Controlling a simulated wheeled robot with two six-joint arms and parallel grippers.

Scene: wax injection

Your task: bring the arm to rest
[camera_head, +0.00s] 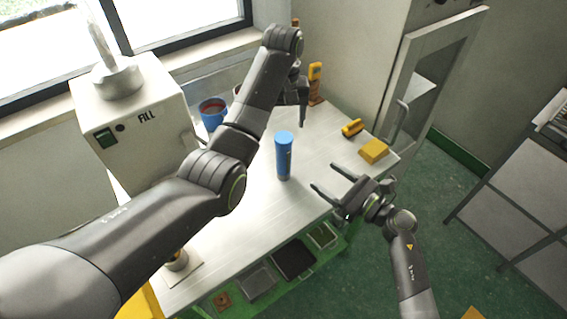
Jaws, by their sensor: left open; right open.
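My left arm reaches in from the left, across the table, and its gripper (302,118) is over the back part of the table. That gripper is open, partly hidden behind its own wrist, with nothing seen between its fingers. My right gripper (324,178) is over the front edge of the table at the right. Its two fingers are apart, point left and hold nothing. A blue cylinder (284,160) stands upright on the table, between the two grippers and apart from both.
A white machine marked FILL (140,130) stands at the left. A blue mug (213,113) is beside it. A cabinet door (425,85) stands at the right. Trays sit below the front edge.

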